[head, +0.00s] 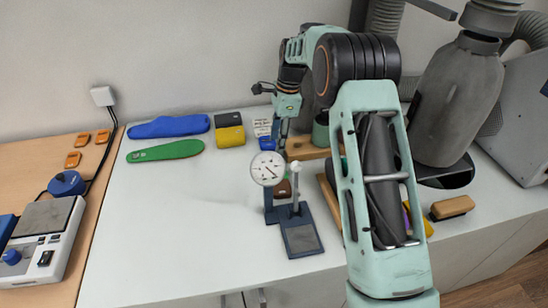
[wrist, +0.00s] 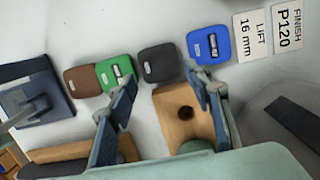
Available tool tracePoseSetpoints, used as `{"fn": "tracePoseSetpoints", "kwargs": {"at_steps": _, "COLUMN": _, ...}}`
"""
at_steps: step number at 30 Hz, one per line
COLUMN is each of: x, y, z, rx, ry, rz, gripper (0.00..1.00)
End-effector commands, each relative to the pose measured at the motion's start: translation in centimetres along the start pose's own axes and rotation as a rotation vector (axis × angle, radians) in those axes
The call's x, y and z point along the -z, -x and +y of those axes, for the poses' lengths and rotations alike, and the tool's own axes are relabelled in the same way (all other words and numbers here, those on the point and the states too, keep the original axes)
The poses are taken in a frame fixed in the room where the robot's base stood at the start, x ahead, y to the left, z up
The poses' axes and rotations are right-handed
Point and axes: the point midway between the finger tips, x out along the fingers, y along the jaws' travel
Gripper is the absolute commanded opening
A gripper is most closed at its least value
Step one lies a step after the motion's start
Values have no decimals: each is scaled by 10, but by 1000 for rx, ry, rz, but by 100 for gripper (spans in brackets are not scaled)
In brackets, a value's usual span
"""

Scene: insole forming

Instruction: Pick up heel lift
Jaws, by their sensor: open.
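Several small heel lifts lie in a row in the wrist view: a brown one (wrist: 82,81), a green one (wrist: 115,72), a black one (wrist: 159,63) and a blue one (wrist: 208,45). My gripper (wrist: 160,80) is open and empty. Its left finger overlaps the green lift in the picture and its right finger comes close to the blue one. The black lift shows between and just beyond the fingertips; I cannot tell the height gap. In the head view my gripper (head: 279,132) is partly hidden by my arm, and the brown lift (head: 283,188) shows behind the gauge.
Cards reading "LIFT 16 mm" (wrist: 254,35) and "FINISH P120" (wrist: 287,28) lie beside the blue lift. A wooden block with a hole (wrist: 172,118) sits under the fingers. A dial gauge on a stand (head: 268,168) stands in front. The white table's left front is clear.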

Motion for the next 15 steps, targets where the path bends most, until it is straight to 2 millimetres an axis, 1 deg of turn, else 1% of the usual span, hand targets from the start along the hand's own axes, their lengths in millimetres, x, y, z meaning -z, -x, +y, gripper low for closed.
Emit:
{"fn": "tracePoseSetpoints", "kwargs": {"at_steps": 4, "x": 0, "y": -13, "z": 1, "rx": -3, "ry": 1, "rz": 0, "gripper": 46}}
{"fn": "tracePoseSetpoints", "kwargs": {"at_steps": 10, "x": -1, "y": -43, "z": 2, "rx": -2, "ry": 0, "rz": -1, "gripper": 46}}
{"fn": "tracePoseSetpoints", "kwargs": {"at_steps": 12, "x": -1, "y": -50, "z": 2, "rx": -2, "ry": 0, "rz": -1, "gripper": 46}}
{"fn": "tracePoseSetpoints", "kwargs": {"at_steps": 15, "x": -1, "y": -54, "z": 1, "rx": 0, "ry": 0, "rz": 0, "gripper": 46}}
